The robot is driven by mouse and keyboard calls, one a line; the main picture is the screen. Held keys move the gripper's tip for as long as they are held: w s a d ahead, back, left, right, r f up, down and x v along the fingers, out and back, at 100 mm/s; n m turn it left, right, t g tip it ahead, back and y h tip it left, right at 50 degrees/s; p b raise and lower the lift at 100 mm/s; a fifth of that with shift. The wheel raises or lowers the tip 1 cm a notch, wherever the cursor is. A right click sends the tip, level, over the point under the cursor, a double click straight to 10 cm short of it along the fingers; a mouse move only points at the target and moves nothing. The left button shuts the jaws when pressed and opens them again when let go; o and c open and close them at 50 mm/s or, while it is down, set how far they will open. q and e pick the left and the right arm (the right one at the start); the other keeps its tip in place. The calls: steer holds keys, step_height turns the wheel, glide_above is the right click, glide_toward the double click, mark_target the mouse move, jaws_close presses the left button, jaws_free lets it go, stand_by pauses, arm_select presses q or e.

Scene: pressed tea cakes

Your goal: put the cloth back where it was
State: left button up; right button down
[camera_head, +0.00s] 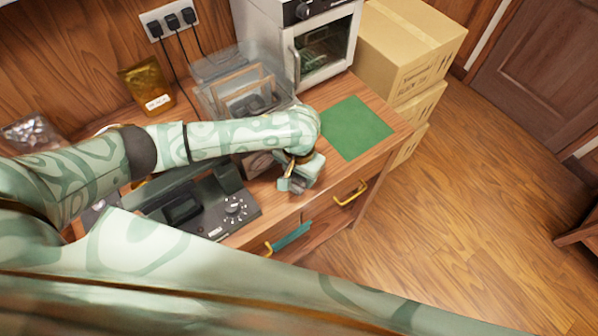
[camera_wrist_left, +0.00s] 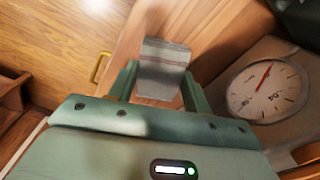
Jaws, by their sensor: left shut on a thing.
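A folded grey cloth with pale reddish stripes (camera_wrist_left: 163,68) sits between the fingers of my left gripper (camera_wrist_left: 160,86) in the left wrist view. The gripper is shut on it. In the head view my left gripper (camera_head: 291,183) is over the front edge of the wooden counter (camera_head: 385,158), above the drawer fronts. Only a small grey bit of the cloth (camera_head: 284,184) shows there. A teal strip (camera_head: 292,235) lies across a yellow drawer handle (camera_head: 268,249) below; I cannot tell exactly how it is attached.
A dial scale (camera_wrist_left: 268,92) stands close to the gripper. A black device with knobs (camera_head: 235,208) is to its left. A clear bin (camera_head: 235,72), a white oven (camera_head: 300,45) and a gold pouch (camera_head: 146,85) stand behind. A flat green mat (camera_head: 355,128) lies bare at right.

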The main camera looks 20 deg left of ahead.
mark_target(299, 179)
arm_select(q)
steer(key=o, duration=0.9)
steer(key=shift+o, duration=0.2)
step_height(299, 179, up, 12)
steer(key=p, duration=0.5)
steer(key=shift+s, duration=0.15)
steer(key=shift+r, duration=0.1)
